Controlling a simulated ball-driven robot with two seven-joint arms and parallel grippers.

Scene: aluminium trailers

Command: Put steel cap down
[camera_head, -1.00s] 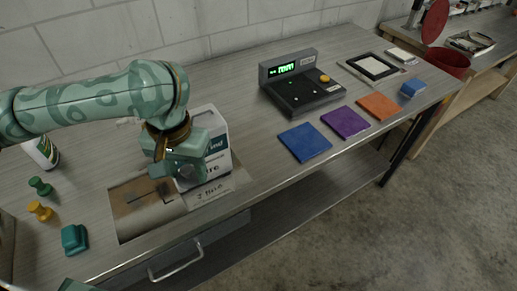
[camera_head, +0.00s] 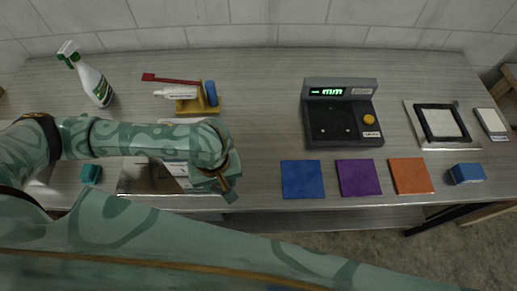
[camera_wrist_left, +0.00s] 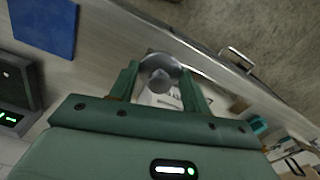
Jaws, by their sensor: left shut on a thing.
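The steel cap (camera_wrist_left: 158,68), a round grey metal piece, sits between the two fingers of my left gripper (camera_wrist_left: 160,82) in the left wrist view. In the head view my left gripper (camera_head: 226,186) is near the front edge of the workbench, left of the blue square; the cap is hidden there by my arm and gripper. The wrist view looks past the cap to a pale printed surface and the bench edge; the gap beneath the cap cannot be judged. My right gripper is out of view.
Blue (camera_head: 302,179), purple (camera_head: 358,177) and orange (camera_head: 411,176) squares lie right of the gripper. A display device (camera_head: 342,122), a black-framed pad (camera_head: 441,123) and a blue block (camera_head: 466,173) stand farther right. A spray bottle (camera_head: 93,82) and yellow holder (camera_head: 197,103) are behind my arm.

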